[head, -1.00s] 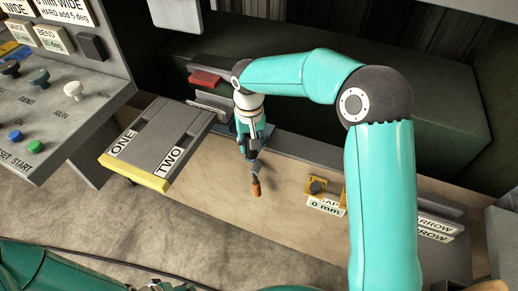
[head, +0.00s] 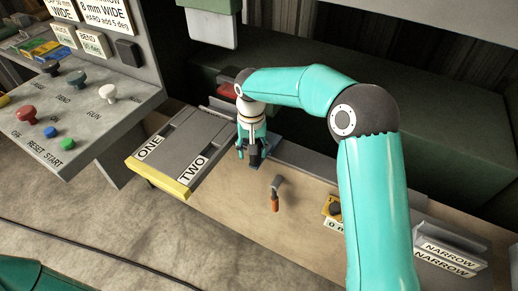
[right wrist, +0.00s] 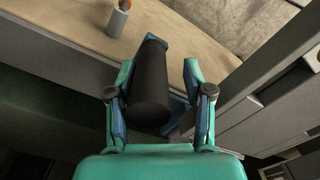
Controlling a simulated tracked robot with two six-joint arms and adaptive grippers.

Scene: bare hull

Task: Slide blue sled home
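The blue sled (head: 269,143) shows in the head view as a small patch of blue behind my right gripper (head: 250,156), beside the grey plates marked ONE and TWO. Most of it is hidden by the gripper. In the right wrist view, a thick dark cylinder (right wrist: 150,88) stands between the fingers of my right gripper (right wrist: 158,75), with blue of the sled (right wrist: 178,108) beside its base. The fingers are apart. The left finger is close to the cylinder, and a gap shows at the right finger. My left gripper is out of view.
A tool with an orange handle (head: 275,200) lies on the wooden bench just in front of the gripper. A yellow block (head: 332,208) stands further right, then NARROW-labelled bars (head: 446,258). A control panel (head: 80,115) with knobs and buttons stands left.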

